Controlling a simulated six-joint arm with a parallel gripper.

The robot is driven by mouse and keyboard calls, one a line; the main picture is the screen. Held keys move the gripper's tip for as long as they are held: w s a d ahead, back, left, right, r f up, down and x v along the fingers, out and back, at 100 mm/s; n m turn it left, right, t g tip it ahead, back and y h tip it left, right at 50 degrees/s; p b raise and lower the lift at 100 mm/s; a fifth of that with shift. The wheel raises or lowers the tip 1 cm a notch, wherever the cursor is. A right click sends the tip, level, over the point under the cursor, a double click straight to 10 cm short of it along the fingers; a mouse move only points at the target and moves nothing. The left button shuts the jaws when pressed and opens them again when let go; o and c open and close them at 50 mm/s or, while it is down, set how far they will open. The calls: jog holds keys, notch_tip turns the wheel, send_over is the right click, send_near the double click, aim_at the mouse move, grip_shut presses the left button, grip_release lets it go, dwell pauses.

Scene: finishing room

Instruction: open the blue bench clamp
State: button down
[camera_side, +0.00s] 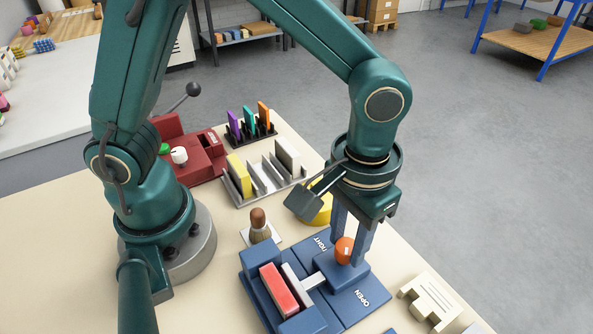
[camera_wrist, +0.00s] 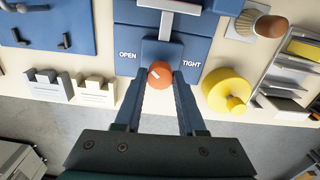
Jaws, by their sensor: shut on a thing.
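The blue bench clamp (camera_side: 343,308) sits at the front of the bench, with the labels OPEN and TIGHT on its base. An orange ball knob (camera_side: 345,250) stands on a blue block between the two labels; it also shows in the wrist view (camera_wrist: 161,74). My gripper (camera_side: 353,246) points down with its fingers on either side of the knob and is shut on it. A red block (camera_side: 279,288) lies in the clamp beside a pale jaw plate (camera_side: 298,284). Whether plate and block touch is hard to tell.
A brush (camera_side: 259,226) stands behind the clamp, near a yellow round object (camera_wrist: 227,91). A grey rack (camera_side: 266,183) and a red device (camera_side: 190,150) are further back.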

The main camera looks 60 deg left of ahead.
aim_at(347, 245)
jog(key=n, duration=0.4)
jog(key=shift+n, duration=2.1)
jog(key=c, duration=0.5)
grip_release()
jog(key=shift+r, duration=2.6)
